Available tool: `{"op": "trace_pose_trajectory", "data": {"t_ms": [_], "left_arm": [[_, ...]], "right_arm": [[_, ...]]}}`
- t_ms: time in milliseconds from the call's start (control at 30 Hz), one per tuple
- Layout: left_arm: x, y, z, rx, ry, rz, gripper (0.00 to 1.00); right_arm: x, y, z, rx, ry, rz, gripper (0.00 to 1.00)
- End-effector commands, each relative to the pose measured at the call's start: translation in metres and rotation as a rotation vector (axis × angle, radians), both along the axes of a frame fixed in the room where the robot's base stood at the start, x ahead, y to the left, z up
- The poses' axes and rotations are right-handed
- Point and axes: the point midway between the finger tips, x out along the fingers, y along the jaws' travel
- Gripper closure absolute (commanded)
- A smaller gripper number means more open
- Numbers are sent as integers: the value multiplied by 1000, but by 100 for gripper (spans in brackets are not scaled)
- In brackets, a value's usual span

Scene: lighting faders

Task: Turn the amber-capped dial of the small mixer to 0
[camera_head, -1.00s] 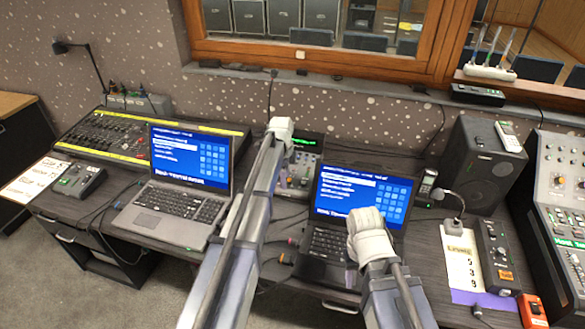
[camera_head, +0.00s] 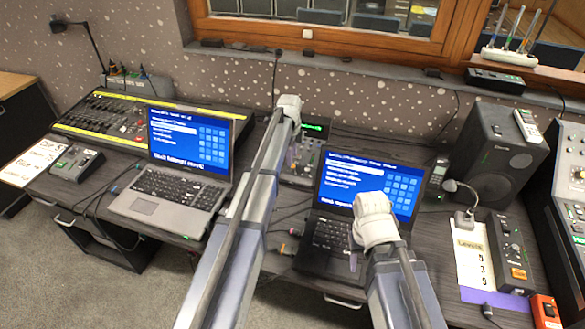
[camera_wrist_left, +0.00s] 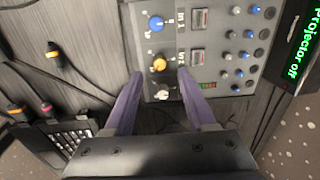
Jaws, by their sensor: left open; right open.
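The small mixer (camera_head: 303,160) stands at the back of the desk between two laptops, partly hidden by my left arm. In the left wrist view its grey panel (camera_wrist_left: 176,45) fills the upper middle. The amber-capped dial (camera_wrist_left: 159,63) lies between a blue dial (camera_wrist_left: 156,22) and a white dial (camera_wrist_left: 163,92). I cannot read its setting. My left gripper (camera_wrist_left: 160,74) is open, with its purple fingers on either side of the amber dial in the picture; I cannot tell whether they touch it. My right gripper (camera_head: 353,261) is mostly hidden by its arm, over the right laptop's front.
The left laptop (camera_head: 170,190) and right laptop (camera_head: 328,235) flank the mixer. A lit "Projector off" display (camera_wrist_left: 300,45) stands beside it. Cables with coloured plugs (camera_wrist_left: 46,107) lie close by. A speaker (camera_head: 497,150) and a large console (camera_head: 570,190) stand to the right.

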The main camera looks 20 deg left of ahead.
Motion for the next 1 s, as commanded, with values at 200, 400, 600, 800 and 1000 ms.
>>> {"op": "trace_pose_trajectory", "data": {"t_ms": [200,400,600,800,1000], "left_arm": [[4,0,-36,0,0,0,44],[5,0,-48,0,0,0,44],[5,0,-47,0,0,0,44],[5,0,-47,0,0,0,56],[5,0,-47,0,0,0,79]], "right_arm": [[0,0,-36,0,0,0,50],[0,0,-48,0,0,0,50],[0,0,-47,0,0,0,50],[0,0,-47,0,0,0,50],[0,0,-47,0,0,0,50]]}}
